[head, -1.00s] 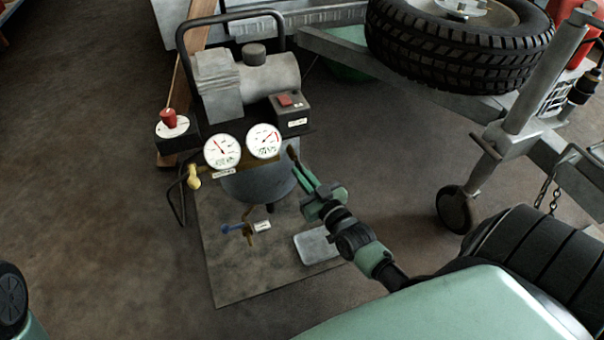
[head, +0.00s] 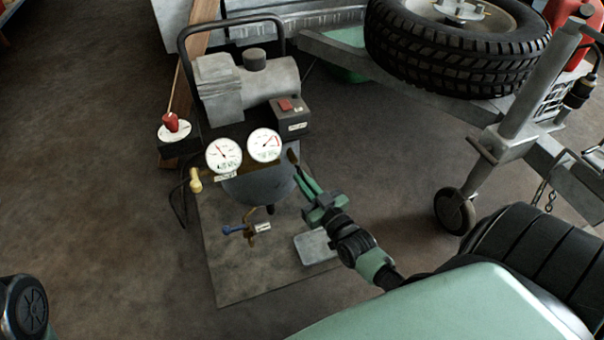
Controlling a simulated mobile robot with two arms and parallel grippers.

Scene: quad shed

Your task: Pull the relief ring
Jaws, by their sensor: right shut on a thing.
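The compressor (head: 258,82) stands on a mat, with two white gauges (head: 224,155) on its front and a rounded tank (head: 258,187) below them. My right gripper (head: 300,172) reaches in from the lower right, its green fingers beside the right gauge and the tank. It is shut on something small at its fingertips. The relief ring itself is too small or hidden to make out; the fingertips sit at a dark part right of the gauge. My left gripper is not in view.
A blue-handled brass valve (head: 240,229) hangs below the tank. A grey tray (head: 316,247) lies on the mat (head: 235,283). A trailer frame with a spare tire (head: 455,45) and jockey wheel (head: 455,210) stands at the right.

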